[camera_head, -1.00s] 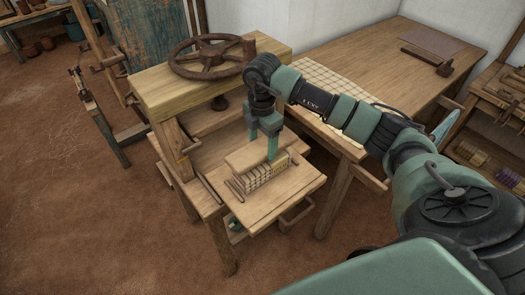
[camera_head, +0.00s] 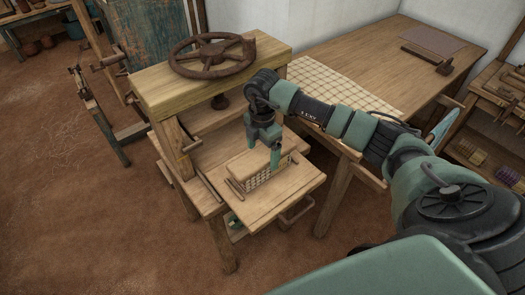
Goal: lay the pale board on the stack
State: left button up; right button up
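The pale board (camera_head: 247,164) is a flat light-wood piece held level in my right gripper (camera_head: 264,150). One green finger shows at the board's right end; the other finger is mostly hidden. The stack (camera_head: 266,179), with a pale, dark-patterned side, is directly under the board on the press's wooden bed (camera_head: 285,190). The board covers the stack's top; I cannot tell whether they touch or a thin gap is left. My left gripper is out of view.
The press's thick top beam (camera_head: 205,80) and rusty handwheel (camera_head: 212,55) stand behind and left of the gripper. Thin sticks (camera_head: 236,189) lie beside the stack. A table with checked cloth (camera_head: 345,85) is at the right. The bed's front is bare.

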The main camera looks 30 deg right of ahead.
aim_at(262, 154)
jog(key=shift+r, duration=0.45)
notch_tip(262, 154, up, 11)
jog(key=b, duration=0.1)
jog(key=shift+r+b, duration=0.2)
jog(key=shift+b, duration=0.2)
